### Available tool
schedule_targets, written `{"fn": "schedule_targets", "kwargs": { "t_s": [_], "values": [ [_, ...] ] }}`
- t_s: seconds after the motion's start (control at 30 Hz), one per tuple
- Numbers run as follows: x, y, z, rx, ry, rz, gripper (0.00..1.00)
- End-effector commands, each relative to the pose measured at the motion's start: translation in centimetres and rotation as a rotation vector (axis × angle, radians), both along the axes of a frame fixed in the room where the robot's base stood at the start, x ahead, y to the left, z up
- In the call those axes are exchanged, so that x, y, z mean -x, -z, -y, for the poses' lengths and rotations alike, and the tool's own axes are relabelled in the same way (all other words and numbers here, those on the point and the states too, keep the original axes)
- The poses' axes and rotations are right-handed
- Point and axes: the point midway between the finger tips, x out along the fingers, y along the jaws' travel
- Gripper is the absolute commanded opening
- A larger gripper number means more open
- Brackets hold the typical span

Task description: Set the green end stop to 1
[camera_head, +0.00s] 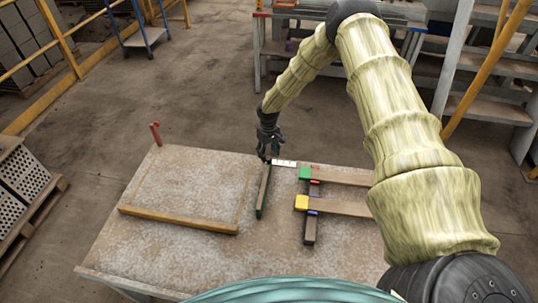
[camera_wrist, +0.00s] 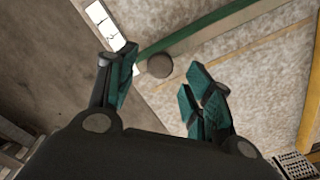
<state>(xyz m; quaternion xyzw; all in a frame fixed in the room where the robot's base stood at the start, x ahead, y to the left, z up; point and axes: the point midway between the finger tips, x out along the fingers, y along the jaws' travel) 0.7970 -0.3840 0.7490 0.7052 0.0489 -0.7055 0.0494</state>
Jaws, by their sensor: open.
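A long dark green bar (camera_head: 263,192), which looks like the green end stop, lies on the table; it also shows in the wrist view (camera_wrist: 205,28). A round dark knob (camera_wrist: 159,66) sits by its far end. A white strip with several marked cells (camera_head: 285,163) lies close to that end, also in the wrist view (camera_wrist: 104,22); its marks are too small to read. My gripper (camera_head: 269,157) is over the bar's far end. In the wrist view its teal fingers (camera_wrist: 161,62) are open, with the knob between them in the picture and nothing gripped.
A wooden frame (camera_head: 178,220) lies left. A red peg (camera_head: 155,133) stands at the far left corner. The table's front left is clear.

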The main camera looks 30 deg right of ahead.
Motion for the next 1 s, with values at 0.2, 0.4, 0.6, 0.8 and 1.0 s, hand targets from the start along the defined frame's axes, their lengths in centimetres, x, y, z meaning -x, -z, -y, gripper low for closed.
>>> {"fn": "schedule_targets", "kwargs": {
  "t_s": [0.2,0.4,0.6,0.8,1.0],
  "values": [
    [0.0,1.8,0.1,0.0,0.001,-0.001,0.51],
    [0.0,2.6,0.0,0.0,0.0,0.0,0.51],
    [0.0,2.8,0.0,0.0,0.0,0.0,0.51],
    [0.0,2.8,0.0,0.0,0.0,0.0,0.38],
    [0.0,2.8,0.0,0.0,0.0,0.0,0.02]
  ]
}}
